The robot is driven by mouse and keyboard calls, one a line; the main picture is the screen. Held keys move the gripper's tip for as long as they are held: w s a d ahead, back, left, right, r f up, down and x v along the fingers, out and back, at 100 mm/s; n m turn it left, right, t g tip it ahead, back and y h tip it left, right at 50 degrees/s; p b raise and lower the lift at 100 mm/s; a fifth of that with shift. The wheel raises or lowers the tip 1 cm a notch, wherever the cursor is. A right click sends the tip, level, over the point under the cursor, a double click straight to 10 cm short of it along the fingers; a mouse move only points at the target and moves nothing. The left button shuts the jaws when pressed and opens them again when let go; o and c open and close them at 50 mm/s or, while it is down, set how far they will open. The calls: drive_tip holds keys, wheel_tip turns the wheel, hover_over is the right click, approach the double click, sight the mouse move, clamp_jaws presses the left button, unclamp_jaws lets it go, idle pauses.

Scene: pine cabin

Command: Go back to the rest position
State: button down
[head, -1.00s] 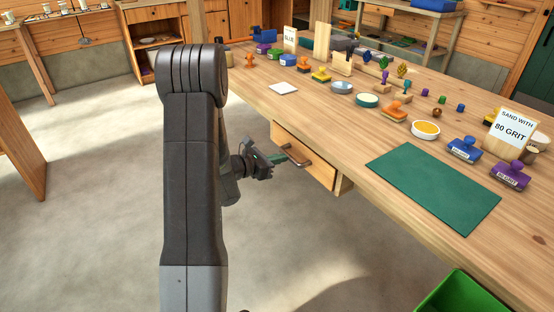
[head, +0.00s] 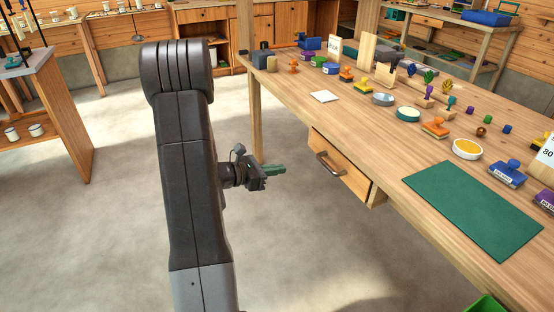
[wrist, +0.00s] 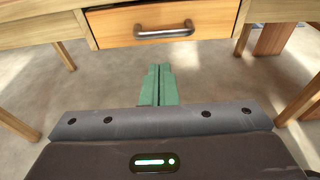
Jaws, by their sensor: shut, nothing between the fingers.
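My gripper (head: 274,169) is left of the workbench in the head view, below the level of its top, with its green fingers pointing toward the bench. In the wrist view the two green fingers (wrist: 158,86) lie side by side, shut and empty. The drawer (head: 340,166) under the bench top stands a little beyond the fingers, and its metal handle (wrist: 164,31) is apart from them. I cannot tell whether the drawer is fully closed.
The workbench (head: 375,135) on the right holds a green mat (head: 472,210), several stamp-like sanding blocks, small dishes and signs. A green bin (head: 487,304) stands at the lower right. A wooden stand (head: 60,120) is at the left. The concrete floor between is clear.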

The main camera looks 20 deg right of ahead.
sight(322, 164)
idle(0.4)
drive_tip(key=b+x, duration=0.1)
drive_tip(key=x, duration=1.3)
drive_tip(key=shift+r, duration=0.1)
drive_tip(key=shift+a, duration=0.1)
